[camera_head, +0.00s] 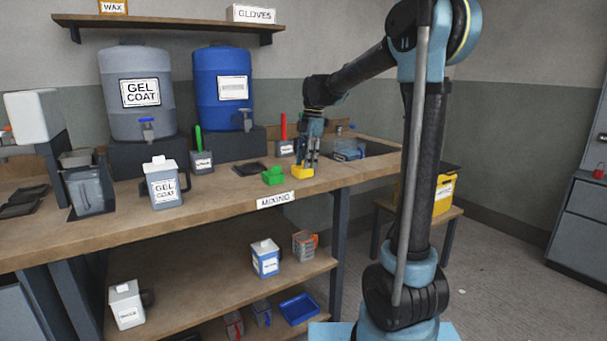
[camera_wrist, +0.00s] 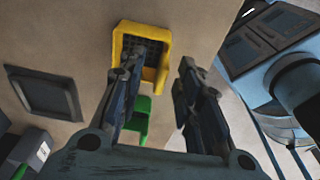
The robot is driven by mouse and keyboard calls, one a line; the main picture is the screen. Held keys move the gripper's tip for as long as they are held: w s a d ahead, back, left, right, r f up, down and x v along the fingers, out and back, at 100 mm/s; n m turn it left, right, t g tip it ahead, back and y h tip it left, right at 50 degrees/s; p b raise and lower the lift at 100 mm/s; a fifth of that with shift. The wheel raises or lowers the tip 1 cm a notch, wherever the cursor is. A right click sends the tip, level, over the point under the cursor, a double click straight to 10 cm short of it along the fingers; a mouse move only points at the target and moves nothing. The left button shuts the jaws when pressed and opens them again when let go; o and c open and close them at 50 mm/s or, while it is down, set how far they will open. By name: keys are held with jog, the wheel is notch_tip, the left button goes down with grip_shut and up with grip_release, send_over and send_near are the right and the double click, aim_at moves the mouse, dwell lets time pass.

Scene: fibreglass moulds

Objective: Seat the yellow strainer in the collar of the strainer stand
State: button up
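The yellow strainer (camera_head: 302,171) sits on the wooden bench top near its front edge, right of a green piece (camera_head: 273,176). In the wrist view the strainer (camera_wrist: 119,48) shows a yellow rim and a dark mesh. My gripper (camera_head: 308,163) points down just above the strainer. Its fingers (camera_wrist: 167,65) are apart, with nothing held between them. The left finger covers part of the strainer in the wrist view; whether it touches is unclear. The green piece is partly hidden behind that finger (camera_wrist: 142,105). I cannot surely pick out the strainer stand or its collar.
A flat dark tray (camera_head: 250,169) lies behind the green piece. Holders with a green handle (camera_head: 201,160) and a red handle (camera_head: 285,147) stand behind. A gel coat jug (camera_head: 164,190) stands left. A blue barrel (camera_head: 222,88) is at the back. The front bench strip is clear.

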jog(key=shift+f, duration=0.35)
grip_shut()
jog(key=shift+r, duration=0.1)
